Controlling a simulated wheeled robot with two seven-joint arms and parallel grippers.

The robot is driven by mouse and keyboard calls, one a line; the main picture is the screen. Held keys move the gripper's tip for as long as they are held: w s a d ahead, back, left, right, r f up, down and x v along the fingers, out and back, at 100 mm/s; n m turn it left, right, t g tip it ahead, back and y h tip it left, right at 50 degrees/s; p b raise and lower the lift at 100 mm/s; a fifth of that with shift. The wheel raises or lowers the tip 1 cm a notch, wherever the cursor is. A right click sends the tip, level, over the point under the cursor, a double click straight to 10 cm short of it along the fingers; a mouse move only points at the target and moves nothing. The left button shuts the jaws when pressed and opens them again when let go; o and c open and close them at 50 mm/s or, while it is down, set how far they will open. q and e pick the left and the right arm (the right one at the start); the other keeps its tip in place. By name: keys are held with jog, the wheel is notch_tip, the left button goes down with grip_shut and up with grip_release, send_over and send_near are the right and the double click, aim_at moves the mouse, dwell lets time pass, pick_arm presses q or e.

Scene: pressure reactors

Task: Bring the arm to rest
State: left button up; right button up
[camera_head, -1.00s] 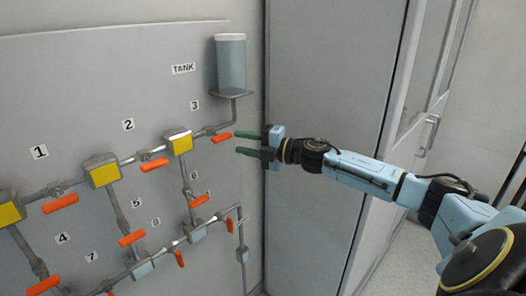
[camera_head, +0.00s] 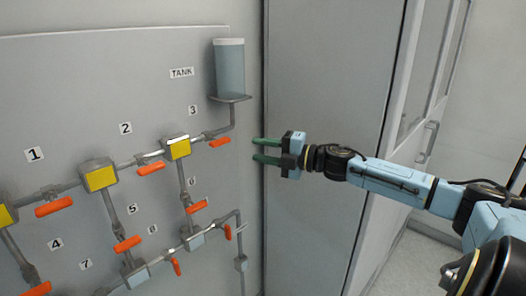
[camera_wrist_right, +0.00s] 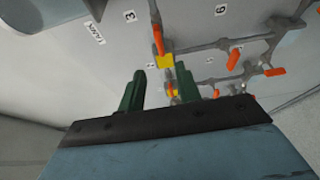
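My right gripper (camera_head: 267,150) is in front of the wall panel, to the right of the valve 3 handle (camera_head: 219,142) and below the tank (camera_head: 230,68). Its two green fingers are spread apart with nothing between them, and they touch nothing that I can see. In the right wrist view the gripper (camera_wrist_right: 160,88) also shows its fingers apart, with pipes and orange handles beyond them. My right arm reaches in from the right side of the head view. My left gripper is not in view.
The panel (camera_head: 70,80) carries pipes, several orange valve handles and yellow-faced reactors such as this one (camera_head: 178,148). A tall grey cabinet (camera_head: 325,75) stands behind the right arm. Open floor (camera_head: 405,265) shows at lower right.

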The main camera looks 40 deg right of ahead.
jog(key=s+d+f+m+h+b, duration=0.1)
jog(key=d+f+m+h, duration=0.3)
jog(key=f, duration=0.8)
jog(key=s+d+f+m+h+b, duration=0.1)
jog(key=d+f+m+h+b, duration=0.25)
jog(key=f, duration=0.85)
jog(key=s+a+f+m+g+h+b, duration=0.1)
jog(key=s+a+f+m+g, duration=0.15)
jog(key=s+f, duration=0.6)
jog(key=s+a+f+m+g+h, duration=0.1)
jog(key=s+f+m+g, duration=0.2)
jog(key=f, duration=1.1)
jog(key=s+a+f+m+g+h+b, duration=0.15)
jog(key=s+f+m, duration=0.35)
jog(key=f, duration=0.6)
jog(key=s+a+f+m+g+y, duration=0.1)
jog(key=s+a+f+g, duration=0.1)
jog(key=s+a+f, duration=0.4)
jog(key=s+a+f+m+g+y+b, duration=0.1)
jog(key=s+a+f+g, duration=0.2)
jog(key=s, duration=1.1)
jog(key=s+a+f+m+g+b, duration=0.1)
jog(key=s+a+f+g, duration=0.2)
jog(key=s+a+f, duration=0.7)
jog(key=a, duration=0.3)
jog(key=shift+a+y, duration=0.25)
jog(key=shift+y, duration=0.15)
